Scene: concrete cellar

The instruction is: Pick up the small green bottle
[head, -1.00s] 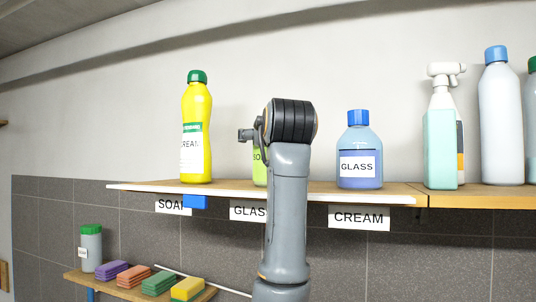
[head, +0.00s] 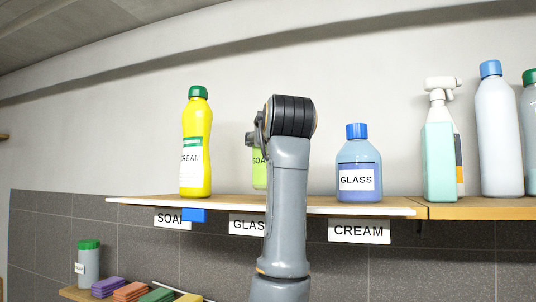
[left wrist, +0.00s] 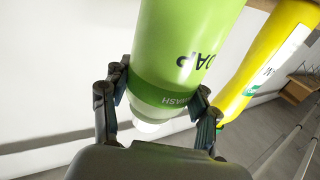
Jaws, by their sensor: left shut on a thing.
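In the left wrist view the fingers (left wrist: 158,92) touch both sides of the bottle. Its base appears slightly above the shelf (head: 226,203). My right gripper is not in view.
A yellow CREAM bottle (head: 196,150) stands left of the green one. A blue GLASS bottle (head: 358,155) stands to the right, with a spray bottle (head: 440,160) and tall bottles beyond. Name tags hang on the shelf edge. Sponges (head: 131,291) lie on a lower shelf.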

